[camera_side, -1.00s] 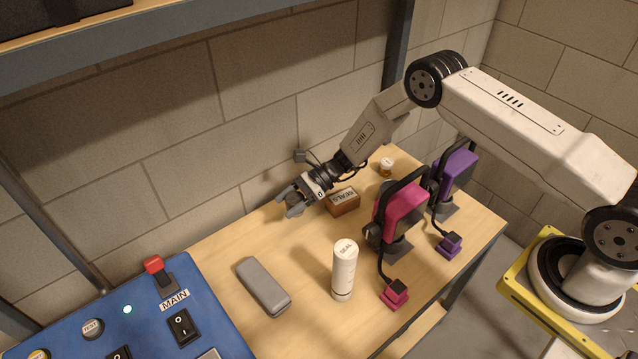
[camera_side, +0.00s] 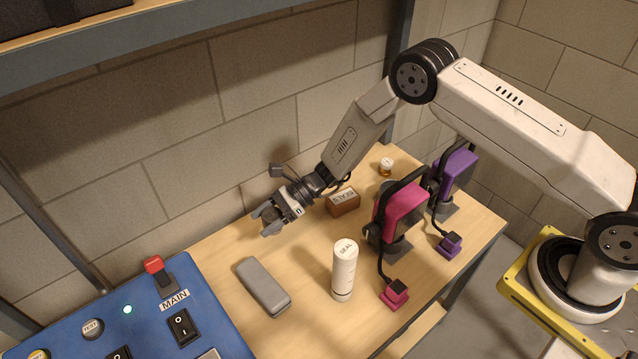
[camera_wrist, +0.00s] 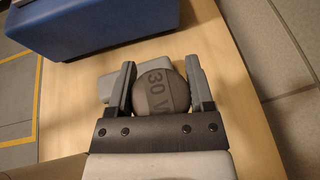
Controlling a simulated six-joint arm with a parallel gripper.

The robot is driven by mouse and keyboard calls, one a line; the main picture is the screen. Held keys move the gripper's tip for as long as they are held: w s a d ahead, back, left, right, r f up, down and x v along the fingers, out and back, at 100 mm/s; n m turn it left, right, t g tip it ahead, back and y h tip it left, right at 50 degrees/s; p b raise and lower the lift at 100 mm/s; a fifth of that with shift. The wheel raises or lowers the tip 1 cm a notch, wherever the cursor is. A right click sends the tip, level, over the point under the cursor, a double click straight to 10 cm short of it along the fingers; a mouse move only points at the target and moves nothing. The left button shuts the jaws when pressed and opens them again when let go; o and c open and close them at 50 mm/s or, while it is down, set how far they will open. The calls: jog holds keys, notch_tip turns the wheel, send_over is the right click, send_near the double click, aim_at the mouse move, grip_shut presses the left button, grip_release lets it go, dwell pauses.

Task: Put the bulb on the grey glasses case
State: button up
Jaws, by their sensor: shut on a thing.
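The grey glasses case (camera_side: 263,287) lies closed on the wooden table, right of the blue panel. My gripper (camera_side: 268,223) is above the table, behind the case in the side view. In the wrist view my gripper (camera_wrist: 160,88) is shut on a round grey-brown bulb (camera_wrist: 161,97) marked "30 V". The bulb sits between both fingers, and its lower part is hidden by the gripper body. Part of the glasses case (camera_wrist: 146,65) shows beyond the bulb in the wrist view. In the side view the bulb is hard to make out between the fingers.
A white "SEAL" cylinder (camera_side: 344,272) stands right of the case. The blue control panel (camera_side: 140,321) borders the left.

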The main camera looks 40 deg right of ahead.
notch_tip(320, 180, up, 2)
jog(key=r, duration=0.1)
send_over(255, 284)
jog(key=shift+f, duration=3.2)
jog(key=shift+f, duration=2.1)
jog(key=shift+f, duration=0.1)
jog(key=o, duration=1.3)
